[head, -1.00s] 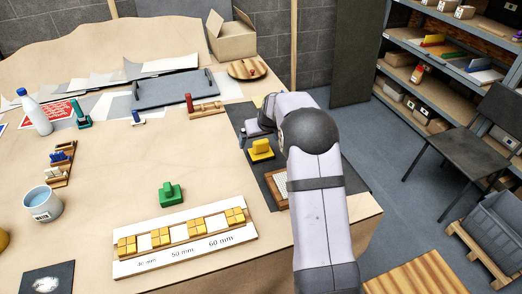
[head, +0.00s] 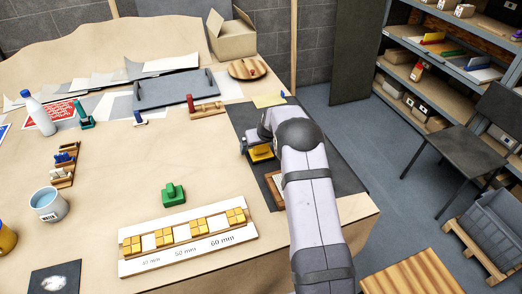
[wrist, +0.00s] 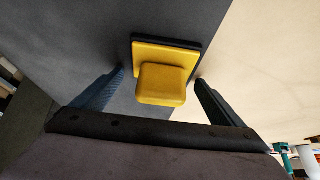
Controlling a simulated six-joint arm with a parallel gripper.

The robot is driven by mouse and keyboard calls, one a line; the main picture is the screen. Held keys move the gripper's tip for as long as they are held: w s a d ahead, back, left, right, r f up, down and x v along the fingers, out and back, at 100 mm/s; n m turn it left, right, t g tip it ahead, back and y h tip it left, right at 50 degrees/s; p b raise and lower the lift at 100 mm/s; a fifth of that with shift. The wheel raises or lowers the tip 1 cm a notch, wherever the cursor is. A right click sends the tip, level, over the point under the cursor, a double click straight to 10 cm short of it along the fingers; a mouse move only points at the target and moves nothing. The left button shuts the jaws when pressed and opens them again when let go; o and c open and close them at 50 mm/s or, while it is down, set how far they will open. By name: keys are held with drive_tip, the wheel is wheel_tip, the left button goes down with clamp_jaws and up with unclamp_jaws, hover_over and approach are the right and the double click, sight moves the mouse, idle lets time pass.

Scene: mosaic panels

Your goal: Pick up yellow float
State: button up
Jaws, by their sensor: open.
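The yellow float (head: 261,153) sits on the dark mat (head: 243,117) at the right side of the table, partly hidden by my arm. In the wrist view the yellow float (wrist: 163,78) shows a flat yellow plate with a dark base and a rounded yellow handle. My gripper (wrist: 162,88) is open. Its two dark fingers stand to the left and right of the float's handle, with gaps on both sides. In the head view my gripper (head: 258,146) is at the float and largely hidden by my wrist.
A green float (head: 173,193) stands on the table to the left. A white board (head: 187,254) with yellow tiles lies in front. A tiled panel, partly behind my arm, lies on the mat. A wooden rack with a red piece (head: 205,108) stands behind.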

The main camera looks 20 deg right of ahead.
drive_tip(key=c, duration=1.3)
drive_tip(key=shift+o, duration=0.2)
drive_tip(key=shift+r, duration=0.15)
wheel_tip(320, 180, up, 10)
drive_tip(key=b, duration=0.3)
